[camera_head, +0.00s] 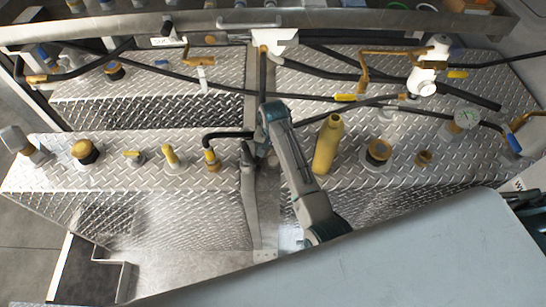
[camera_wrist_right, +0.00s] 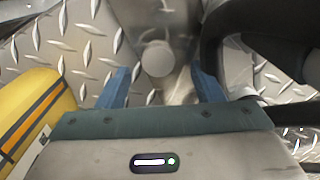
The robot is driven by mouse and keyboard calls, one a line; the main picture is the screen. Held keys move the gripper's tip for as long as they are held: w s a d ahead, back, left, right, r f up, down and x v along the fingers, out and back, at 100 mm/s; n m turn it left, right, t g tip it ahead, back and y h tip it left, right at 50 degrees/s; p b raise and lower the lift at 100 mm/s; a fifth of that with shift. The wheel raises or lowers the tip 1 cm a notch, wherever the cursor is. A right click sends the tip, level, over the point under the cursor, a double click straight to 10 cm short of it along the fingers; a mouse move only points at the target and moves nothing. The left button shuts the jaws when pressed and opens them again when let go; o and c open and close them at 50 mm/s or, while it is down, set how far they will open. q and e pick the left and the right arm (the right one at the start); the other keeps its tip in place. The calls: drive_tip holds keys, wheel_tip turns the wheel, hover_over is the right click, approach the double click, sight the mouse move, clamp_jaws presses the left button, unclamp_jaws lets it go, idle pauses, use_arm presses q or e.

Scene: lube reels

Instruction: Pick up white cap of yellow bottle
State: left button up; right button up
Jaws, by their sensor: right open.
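The yellow bottle (camera_head: 328,145) stands, slightly tilted in the picture, on the metal tread-plate deck in the head view. Its yellow side also shows at the left edge of the right wrist view (camera_wrist_right: 28,108). A small round whitish piece (camera_wrist_right: 157,58), which looks like the white cap, shows between and just beyond the two blue fingers in the wrist view. My right gripper (camera_wrist_right: 162,84) is open, with nothing held between its fingers. In the head view my right gripper (camera_head: 257,153) is left of the bottle, over the gap in the deck; the cap cannot be made out there. My left gripper is out of view.
Black hoses (camera_head: 300,97) cross behind my right gripper. Yellow-topped fittings (camera_head: 172,158) stand on the deck to its left, and a dark-ringed filler cap (camera_head: 378,153) stands right of the bottle. A black curved hose (camera_wrist_right: 215,45) is close beside the right finger. A metal rail (camera_head: 130,27) runs along the back.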

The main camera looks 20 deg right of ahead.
drive_tip(key=shift+s+f, duration=0.15)
drive_tip(key=shift+f, duration=0.65)
drive_tip(key=shift+c, duration=0.2)
drive_tip(key=c, duration=1.1)
